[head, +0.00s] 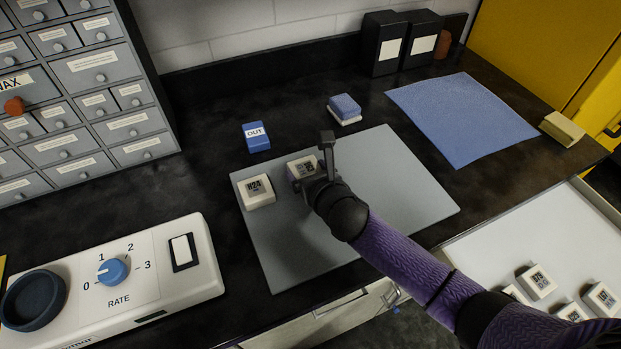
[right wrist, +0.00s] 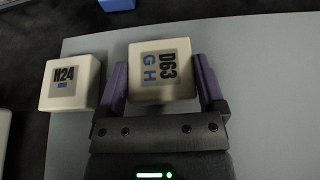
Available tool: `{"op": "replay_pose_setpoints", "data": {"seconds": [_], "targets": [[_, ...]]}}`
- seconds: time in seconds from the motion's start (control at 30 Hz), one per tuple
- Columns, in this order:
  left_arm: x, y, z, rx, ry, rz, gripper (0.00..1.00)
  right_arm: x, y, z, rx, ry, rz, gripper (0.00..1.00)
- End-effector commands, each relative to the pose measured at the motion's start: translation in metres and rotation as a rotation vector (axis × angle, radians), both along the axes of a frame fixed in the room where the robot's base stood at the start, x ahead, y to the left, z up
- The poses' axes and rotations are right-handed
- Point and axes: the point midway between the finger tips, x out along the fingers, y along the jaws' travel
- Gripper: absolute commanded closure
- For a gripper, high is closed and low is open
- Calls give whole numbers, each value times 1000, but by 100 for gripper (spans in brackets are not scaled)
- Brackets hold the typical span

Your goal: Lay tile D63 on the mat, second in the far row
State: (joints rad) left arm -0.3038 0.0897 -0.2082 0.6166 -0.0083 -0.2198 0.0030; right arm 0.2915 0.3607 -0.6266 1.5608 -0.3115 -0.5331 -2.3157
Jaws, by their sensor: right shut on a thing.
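Tile D63 (right wrist: 162,70) is a cream block with a grey label reading "D63" and "GH". My right gripper (right wrist: 163,82) is shut on it, one purple finger on each side. In the head view the tile (head: 301,168) is at the far edge of the grey mat (head: 400,190), right of tile H24 (head: 257,191). H24 also shows in the right wrist view (right wrist: 70,82), a small gap left of D63. I cannot tell whether D63 touches the mat. My left gripper is not in view.
A blue OUT block (head: 256,137) and a blue-topped block (head: 345,109) stand beyond the mat. A blue cloth (head: 460,115) lies at the back right. A white tray (head: 490,255) with several tiles is at the right, a RATE device (head: 130,270) at the left. The mat's right part is bare.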

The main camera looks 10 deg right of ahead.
Motion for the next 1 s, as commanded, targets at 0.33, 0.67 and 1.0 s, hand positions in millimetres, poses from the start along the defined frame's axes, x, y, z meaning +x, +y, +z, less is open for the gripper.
{"op": "replay_pose_setpoints", "data": {"seconds": [0.33, 0.67, 1.0], "targets": [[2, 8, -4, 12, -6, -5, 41, 0, 0, -8, 0, -1, 1, 81], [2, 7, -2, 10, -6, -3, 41, 0, 0, -4, 1, -2, 1, 0], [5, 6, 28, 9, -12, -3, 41, -59, -11, 25, -2, 1, 2, 0]]}}
